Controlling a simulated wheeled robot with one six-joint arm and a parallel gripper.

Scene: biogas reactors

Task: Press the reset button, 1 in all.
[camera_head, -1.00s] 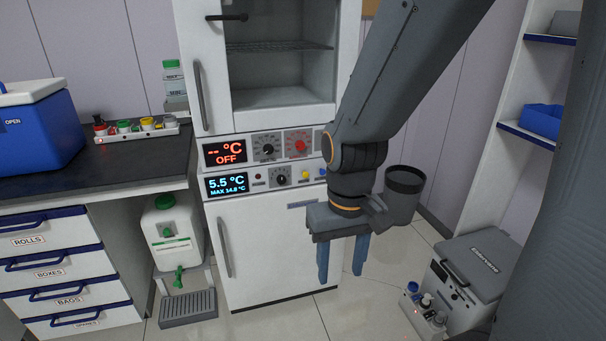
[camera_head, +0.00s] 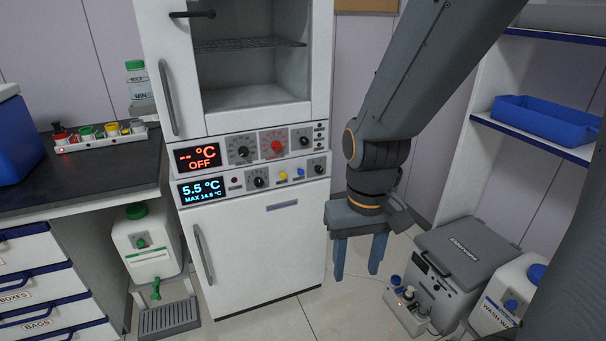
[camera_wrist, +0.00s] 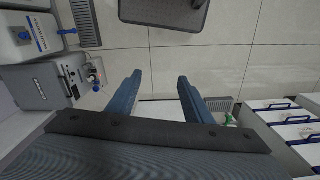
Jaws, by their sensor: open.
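The lower cabinet panel (camera_head: 253,180) has a blue display (camera_head: 201,190) reading 5.5 °C and a MAX line. Beside it are a small dark red button (camera_head: 234,180), a black knob (camera_head: 257,178), a yellow button (camera_head: 283,176), a blue button (camera_head: 300,173) and another dark knob (camera_head: 318,169). Their labels are too small to read, so I cannot tell which is the reset button. My gripper (camera_head: 357,270) is open and empty, pointing down, right of the cabinet and below the panel, apart from the buttons. In the wrist view its fingers (camera_wrist: 160,82) are spread over the floor.
The upper panel (camera_head: 258,150) shows OFF, with several knobs. A dark counter (camera_head: 80,180) with a strip of coloured caps (camera_head: 100,140) is at left. A grey box (camera_head: 465,265) and a white canister (camera_head: 508,300) stand on the floor at right, below shelves. Floor before the cabinet is clear.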

